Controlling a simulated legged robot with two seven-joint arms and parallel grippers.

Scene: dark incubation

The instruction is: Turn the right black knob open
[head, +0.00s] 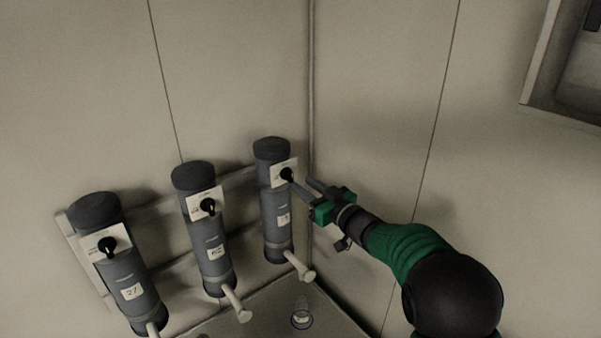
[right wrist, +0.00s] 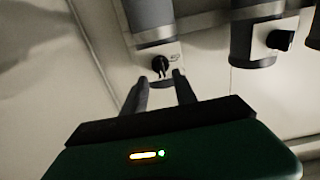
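The right black knob (head: 287,174) sits on a white plate on the rightmost grey cylinder (head: 277,220) in the head view. In the right wrist view the knob (right wrist: 160,64) shows just beyond and between my fingertips. My right gripper (head: 304,183) reaches in from the right, with its fingertips close to the knob. Its two fingers are apart in the right wrist view (right wrist: 161,84), and nothing is clearly held between them. Whether a fingertip touches the knob I cannot tell. My left gripper is not in view.
Two more grey cylinders with black knobs, the middle one (head: 212,255) and the left one (head: 127,272), stand to the left on wall rails. Pale spouts stick out below. A small clear vessel (head: 301,315) stands on the surface below. A wall corner is close behind my right gripper.

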